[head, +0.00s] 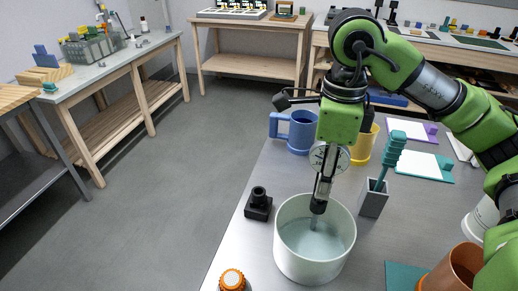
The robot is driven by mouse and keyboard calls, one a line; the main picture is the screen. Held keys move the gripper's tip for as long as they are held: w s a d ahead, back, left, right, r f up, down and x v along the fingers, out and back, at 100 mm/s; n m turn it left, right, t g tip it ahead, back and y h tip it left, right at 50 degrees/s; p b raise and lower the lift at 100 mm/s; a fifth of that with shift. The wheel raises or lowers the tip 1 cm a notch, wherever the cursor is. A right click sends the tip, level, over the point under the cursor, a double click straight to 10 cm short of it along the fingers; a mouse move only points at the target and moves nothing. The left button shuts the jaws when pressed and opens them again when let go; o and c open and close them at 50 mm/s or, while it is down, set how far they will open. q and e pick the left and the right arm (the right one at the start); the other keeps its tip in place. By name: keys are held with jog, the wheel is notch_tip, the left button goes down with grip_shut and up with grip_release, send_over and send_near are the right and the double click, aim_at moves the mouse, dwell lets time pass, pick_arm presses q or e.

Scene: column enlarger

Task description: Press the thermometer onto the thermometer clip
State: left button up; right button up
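The thermometer has a round pale dial (328,157) and a thin stem (314,223) pointing down into a white pot (287,252). My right gripper (319,205) points down over the pot and looks shut on the thermometer, with the dial up near the base of its fingers. The fingers are seen nearly edge-on and cover part of the thermometer. The stem looks slightly tilted. I cannot make out the thermometer clip for sure; the pot's far rim is partly behind the gripper. My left gripper is not in view.
A black knobbed block (258,206) stands left of the pot. A grey holder (373,198) with a teal-handled tool (393,155) stands to its right. Blue (297,133) and yellow (363,146) jugs stand behind. An orange-capped bottle (232,280) and copper-coloured cup (455,272) are in front.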

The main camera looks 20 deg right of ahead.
dwell(0.4)
jog(key=shift+r+p, duration=3.9)
jog(key=shift+r, duration=0.15)
notch_tip(320, 180, up, 12)
